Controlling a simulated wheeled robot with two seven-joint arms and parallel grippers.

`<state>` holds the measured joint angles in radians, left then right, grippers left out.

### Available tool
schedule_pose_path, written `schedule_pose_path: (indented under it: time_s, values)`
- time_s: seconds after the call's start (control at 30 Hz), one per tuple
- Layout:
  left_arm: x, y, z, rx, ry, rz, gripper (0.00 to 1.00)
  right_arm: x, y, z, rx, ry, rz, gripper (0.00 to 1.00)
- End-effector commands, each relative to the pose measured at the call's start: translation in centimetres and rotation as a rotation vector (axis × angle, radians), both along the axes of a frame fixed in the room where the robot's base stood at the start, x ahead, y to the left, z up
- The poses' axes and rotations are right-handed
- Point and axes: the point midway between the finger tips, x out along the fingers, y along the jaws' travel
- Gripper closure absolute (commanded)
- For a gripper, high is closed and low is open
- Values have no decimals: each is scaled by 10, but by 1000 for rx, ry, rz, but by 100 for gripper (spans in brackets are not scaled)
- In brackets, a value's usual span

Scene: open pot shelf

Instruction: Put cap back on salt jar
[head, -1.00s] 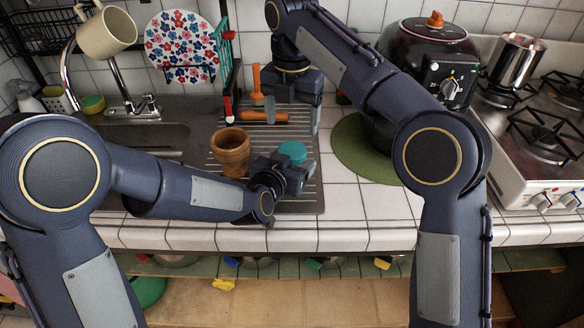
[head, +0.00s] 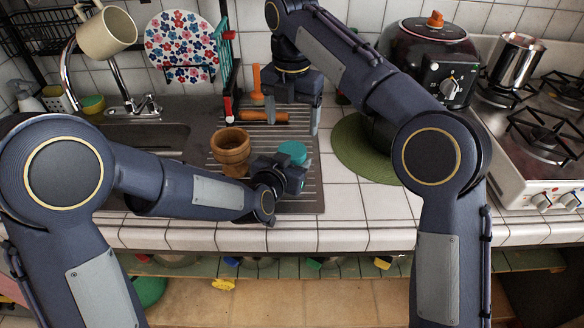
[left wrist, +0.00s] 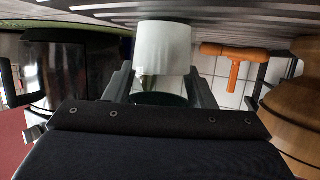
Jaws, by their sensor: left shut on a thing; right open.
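The round teal cap (head: 293,150) shows at my left gripper (head: 284,168), over the front right of the metal drainboard. The left gripper is shut on it. In the left wrist view a white cylinder, which looks like the salt jar (left wrist: 163,45), stands against the ribbed drainboard just beyond the fingers (left wrist: 160,84). The cap shows there only as a dark green rim (left wrist: 158,99). I cannot tell whether the cap touches the jar. In the head view the jar's body is hidden. My right gripper (head: 292,115) is open and empty, pointing down over the back of the drainboard.
A wooden mortar (head: 230,152) stands left of my left gripper. An orange-handled tool (head: 264,116) lies behind, by the right gripper. A green mat (head: 352,150) and a dark cooker (head: 432,62) are on the right. The tiled counter front (head: 350,236) is clear.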

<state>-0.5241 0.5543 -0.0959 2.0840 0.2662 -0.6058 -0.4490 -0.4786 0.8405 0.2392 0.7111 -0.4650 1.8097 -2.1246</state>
Motion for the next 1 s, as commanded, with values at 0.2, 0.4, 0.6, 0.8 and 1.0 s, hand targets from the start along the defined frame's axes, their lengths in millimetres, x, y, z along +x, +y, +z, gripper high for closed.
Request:
schedule_pose_path:
  time_s: [0.2,0.4,0.6,0.8,1.0]
  values:
    - [0,0,0,0,0,0,100,-1,1,-8,-21,23,-340,24]
    - [0,0,0,0,0,0,100,-2,1,-16,-52,37,-906,24]
    - [0,0,0,0,0,0,100,-2,1,-16,-71,26,-1489,24]
    - [0,0,0,0,0,0,100,-1,0,-10,-62,5,-2060,24]
    - [0,0,0,0,0,0,100,0,0,0,-28,-4,-2493,24]
